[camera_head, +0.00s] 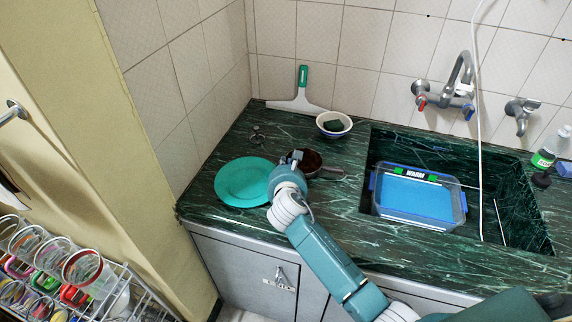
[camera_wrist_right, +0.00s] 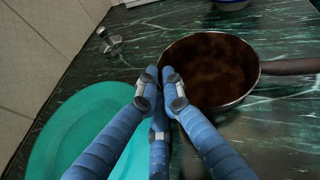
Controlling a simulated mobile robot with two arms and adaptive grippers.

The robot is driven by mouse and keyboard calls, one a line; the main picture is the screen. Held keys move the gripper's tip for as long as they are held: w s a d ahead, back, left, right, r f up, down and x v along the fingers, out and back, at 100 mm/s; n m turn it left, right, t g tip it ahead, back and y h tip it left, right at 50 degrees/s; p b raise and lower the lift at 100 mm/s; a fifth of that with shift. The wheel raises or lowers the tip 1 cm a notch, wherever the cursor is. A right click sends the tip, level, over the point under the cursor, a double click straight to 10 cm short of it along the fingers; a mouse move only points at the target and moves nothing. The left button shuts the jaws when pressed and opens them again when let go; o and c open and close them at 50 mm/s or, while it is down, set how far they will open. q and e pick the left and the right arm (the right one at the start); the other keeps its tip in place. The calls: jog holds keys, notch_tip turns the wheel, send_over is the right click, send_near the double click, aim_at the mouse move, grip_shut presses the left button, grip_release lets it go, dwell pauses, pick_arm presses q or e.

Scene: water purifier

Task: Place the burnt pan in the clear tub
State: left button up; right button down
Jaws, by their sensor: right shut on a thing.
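The burnt pan (camera_head: 310,158), dark brown inside with a side handle, lies on the green marble counter left of the sink. In the right wrist view the pan (camera_wrist_right: 215,62) shows its scorched inside, its handle pointing right. My right gripper (camera_head: 289,166) is at the pan's left rim, and in the wrist view its fingers (camera_wrist_right: 160,80) are shut on that rim. The clear tub (camera_head: 428,220) holds blue liquid, bears a "WARM" label and sits in the sink. My left gripper is not in view.
A teal plate (camera_head: 240,182) lies left of the pan, close to my right gripper. A small bowl (camera_head: 334,123) with a dark sponge stands behind the pan. A squeegee (camera_head: 300,95) leans at the wall. A white hose (camera_head: 479,140) hangs down into the sink (camera_head: 510,210).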

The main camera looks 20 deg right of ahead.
jog(key=c, duration=2.2)
grip_release()
